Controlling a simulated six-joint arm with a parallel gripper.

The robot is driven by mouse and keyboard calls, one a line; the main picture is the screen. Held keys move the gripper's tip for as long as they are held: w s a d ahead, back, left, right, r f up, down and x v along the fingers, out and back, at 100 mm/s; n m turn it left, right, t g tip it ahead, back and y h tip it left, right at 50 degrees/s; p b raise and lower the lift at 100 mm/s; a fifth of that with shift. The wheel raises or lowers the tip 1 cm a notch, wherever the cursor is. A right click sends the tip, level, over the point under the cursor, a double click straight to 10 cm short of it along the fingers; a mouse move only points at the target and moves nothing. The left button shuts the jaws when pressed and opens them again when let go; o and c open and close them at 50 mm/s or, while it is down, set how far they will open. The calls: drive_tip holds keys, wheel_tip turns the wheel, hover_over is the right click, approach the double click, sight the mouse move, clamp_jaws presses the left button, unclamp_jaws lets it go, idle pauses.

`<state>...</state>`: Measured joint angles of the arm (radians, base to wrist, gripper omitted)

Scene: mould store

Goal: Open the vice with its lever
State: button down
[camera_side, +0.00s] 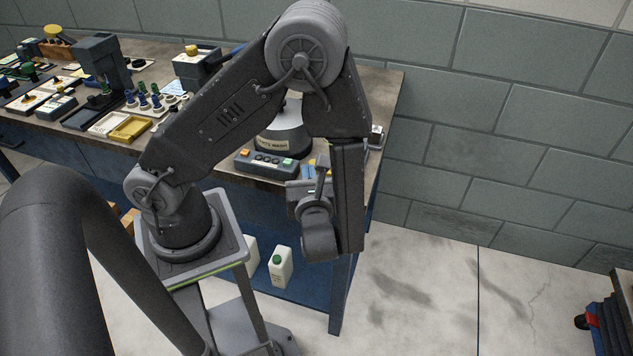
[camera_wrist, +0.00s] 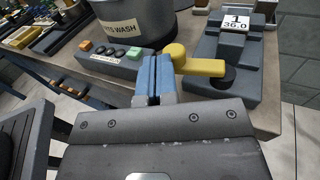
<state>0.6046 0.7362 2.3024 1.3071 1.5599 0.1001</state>
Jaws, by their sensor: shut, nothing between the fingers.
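The vice (camera_wrist: 238,62) is a dark grey block at the right of the wrist view, near the bench edge. A white tag reading "1 36.0" is on top of it. Its yellow lever (camera_wrist: 203,68) runs left from a black round pivot to a rounded yellow end. My gripper (camera_wrist: 156,72) has its two blue fingers together, with nothing between them. The fingers are just left of the lever's rounded end in the picture; I cannot tell whether they touch it. In the side view my arm hides most of the vice.
A grey pot (camera_wrist: 137,20) labelled with "WASH" stands behind the fingers. In front of it is a control box (camera_wrist: 110,53) with orange, black and green buttons. Small parts and trays crowd the bench's left (camera_side: 128,126).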

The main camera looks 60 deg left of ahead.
drive_tip(key=shift+x, duration=2.45)
drive_tip(key=shift+w+a+m+t+h, duration=0.15)
drive_tip(key=shift+w+m+t+h, duration=0.35)
drive_tip(key=shift+t, duration=0.4)
drive_tip(key=shift+r, duration=0.1)
drive_tip(key=shift+s, duration=0.1)
drive_tip(key=v, duration=1.3)
drive_tip(key=shift+s+d, duration=0.2)
drive_tip(key=shift+d, duration=0.15)
drive_tip(key=shift+d, duration=0.1)
